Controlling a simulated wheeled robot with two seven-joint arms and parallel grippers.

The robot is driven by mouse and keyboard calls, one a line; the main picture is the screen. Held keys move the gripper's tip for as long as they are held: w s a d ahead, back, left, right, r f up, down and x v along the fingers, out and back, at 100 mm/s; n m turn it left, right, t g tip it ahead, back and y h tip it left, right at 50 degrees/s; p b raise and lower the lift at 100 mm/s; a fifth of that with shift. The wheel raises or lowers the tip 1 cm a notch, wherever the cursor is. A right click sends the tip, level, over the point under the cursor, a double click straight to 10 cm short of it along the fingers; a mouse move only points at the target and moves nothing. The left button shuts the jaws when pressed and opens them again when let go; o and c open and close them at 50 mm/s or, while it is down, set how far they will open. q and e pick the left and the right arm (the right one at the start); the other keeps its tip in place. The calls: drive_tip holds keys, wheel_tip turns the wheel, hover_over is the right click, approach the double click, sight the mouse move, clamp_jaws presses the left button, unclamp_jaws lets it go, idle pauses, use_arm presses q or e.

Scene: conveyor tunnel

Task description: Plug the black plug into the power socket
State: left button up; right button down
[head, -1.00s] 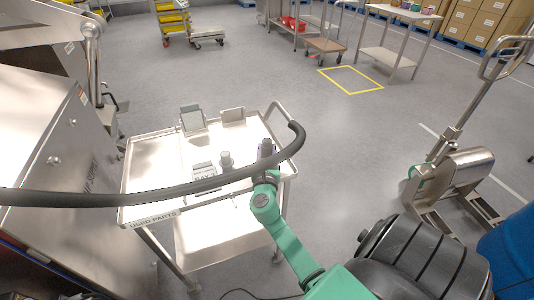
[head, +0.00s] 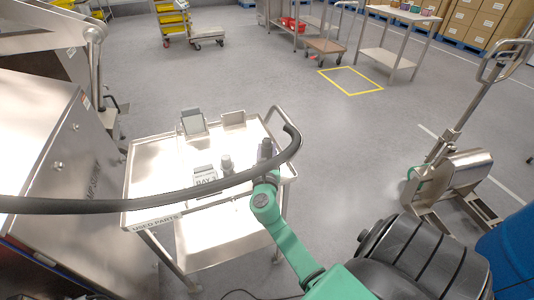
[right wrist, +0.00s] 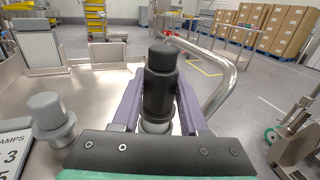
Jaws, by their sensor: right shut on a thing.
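The black plug (right wrist: 161,85) stands upright between the purple fingers of my right gripper (right wrist: 158,112), which is shut on it. A pale metal ring shows at its lower end; what lies beneath is hidden. In the head view my right gripper (head: 266,163) is over the right part of a steel cart (head: 140,178), with the dark plug at its tip. A grey capped plug (right wrist: 50,115) stands on the cart to its left, apart from the gripper. I cannot make out the power socket. My left gripper is not in view.
A thick black hose-like band (head: 110,203) crosses in front of the cart. A sign (head: 205,180), a framed panel (head: 193,122) and a small plate (head: 233,119) stand on the cart. A steel cabinet (head: 50,150) is at left.

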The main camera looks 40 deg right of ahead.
sight(267, 144)
drive_tip(key=shift+r+p, duration=0.4)
drive_tip(key=shift+r, duration=0.25)
wheel_tip(267, 144, up, 2)
drive_tip(key=shift+r+p, duration=0.2)
drive_tip(key=shift+p, duration=0.95)
drive_tip(key=shift+f, duration=0.15)
